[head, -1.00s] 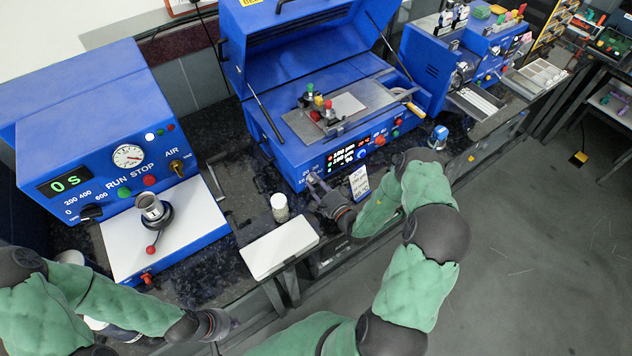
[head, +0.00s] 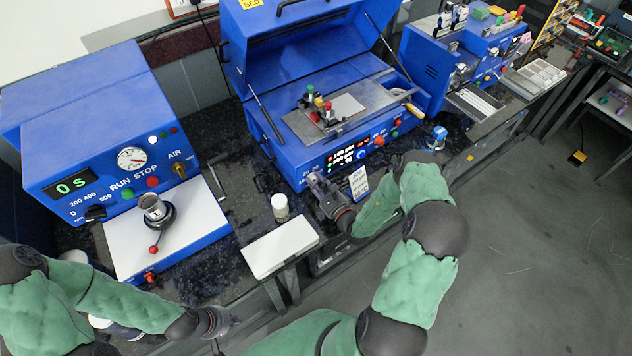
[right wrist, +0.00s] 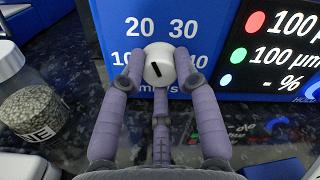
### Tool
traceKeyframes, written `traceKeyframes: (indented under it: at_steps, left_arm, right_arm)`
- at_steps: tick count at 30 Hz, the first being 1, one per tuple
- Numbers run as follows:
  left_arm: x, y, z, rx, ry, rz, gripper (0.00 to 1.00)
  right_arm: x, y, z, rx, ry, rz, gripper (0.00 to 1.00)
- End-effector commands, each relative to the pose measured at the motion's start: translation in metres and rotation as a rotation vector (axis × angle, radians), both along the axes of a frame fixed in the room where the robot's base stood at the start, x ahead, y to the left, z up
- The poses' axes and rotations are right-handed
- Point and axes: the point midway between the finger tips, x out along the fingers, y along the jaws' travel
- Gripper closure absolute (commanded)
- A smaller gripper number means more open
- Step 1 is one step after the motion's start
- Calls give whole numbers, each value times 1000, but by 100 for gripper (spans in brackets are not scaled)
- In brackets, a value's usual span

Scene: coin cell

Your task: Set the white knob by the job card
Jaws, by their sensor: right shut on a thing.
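The white knob (right wrist: 159,64) is on the blue front panel, with a short dark mark on its face tilted slightly off vertical. The printed numbers 20 and 30 show above it; a 10 shows at its left, and the number at its right is partly covered. My right gripper (right wrist: 160,72) has its fingers closed around the knob's sides. In the head view my right gripper (head: 314,184) hides the knob. The job card (head: 359,182) stands right of that gripper; its writing is too small to read. My left gripper (head: 218,322) hangs at lower left, its fingers unclear.
The blue coater (head: 282,150) has its lid raised and a lit display. A jar (right wrist: 34,108) of grey grains stands left of my right gripper. A white pad (head: 279,247) lies at the bench front. A blue spin machine (head: 100,150) is at left.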

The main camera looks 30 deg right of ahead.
Motion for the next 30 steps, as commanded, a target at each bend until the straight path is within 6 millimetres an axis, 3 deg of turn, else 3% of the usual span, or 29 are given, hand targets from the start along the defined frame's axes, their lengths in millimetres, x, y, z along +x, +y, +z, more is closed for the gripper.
traceKeyframes:
  at_steps: [18, 30]
  left_arm:
    - [0, 0, 10, 0, 0, 0, 100]
    - [0, 0, 13, 0, 0, 0, 100]
  right_arm:
    - [-1, 0, -1, 579, 49, -3, 100]
    - [-1, 0, -2, 848, 71, -4, 100]
